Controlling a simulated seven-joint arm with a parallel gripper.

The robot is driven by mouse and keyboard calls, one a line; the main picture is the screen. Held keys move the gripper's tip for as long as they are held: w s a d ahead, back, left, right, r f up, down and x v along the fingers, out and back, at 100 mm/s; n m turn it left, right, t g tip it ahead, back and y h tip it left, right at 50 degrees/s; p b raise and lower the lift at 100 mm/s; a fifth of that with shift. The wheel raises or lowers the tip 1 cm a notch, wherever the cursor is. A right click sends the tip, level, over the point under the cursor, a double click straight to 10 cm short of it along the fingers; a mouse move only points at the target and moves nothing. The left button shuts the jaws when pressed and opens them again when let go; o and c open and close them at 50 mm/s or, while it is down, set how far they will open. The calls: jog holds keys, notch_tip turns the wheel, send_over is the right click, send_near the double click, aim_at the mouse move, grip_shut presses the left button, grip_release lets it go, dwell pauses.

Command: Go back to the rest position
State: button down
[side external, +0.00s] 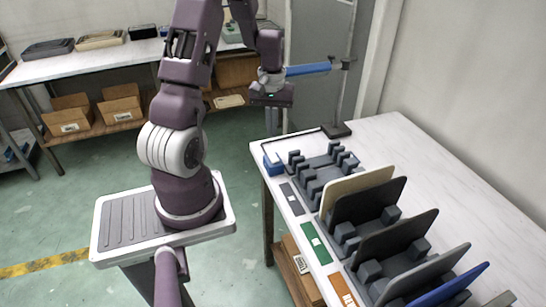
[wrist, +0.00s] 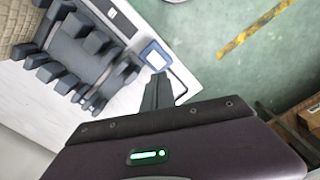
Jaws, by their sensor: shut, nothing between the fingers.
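My gripper (side external: 271,122) hangs in the air in the side view, beyond the table's far left corner and clear of the panels. Its fingers are shut together with nothing between them. In the wrist view the closed fingers (wrist: 158,92) stand out past the dark hand, with the floor and table edge behind them. The dark slotted rack (side external: 325,170) stands on the white table (side external: 430,150), to the right of and below the gripper. Its empty slots also show in the wrist view (wrist: 88,55).
Beige, black, grey and blue panels (side external: 362,187) stand upright and leaning in racks along the table. A small blue item (side external: 272,166) lies at the table corner. Open floor lies left.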

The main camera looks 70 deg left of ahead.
jog(key=d+r+m+t+y, duration=0.1)
jog(key=d+r+m+t, duration=0.4)
jog(key=d+r, duration=1.2)
jog(key=s+d+r+m+h, duration=0.1)
jog(key=s+d+r+m, duration=0.2)
jog(key=s+d+m, duration=0.4)
jog(key=s+d, duration=0.3)
jog(key=shift+s+d+r+t, duration=0.2)
jog(key=shift+s+r+t, duration=0.1)
jog(key=shift+r, duration=0.05)
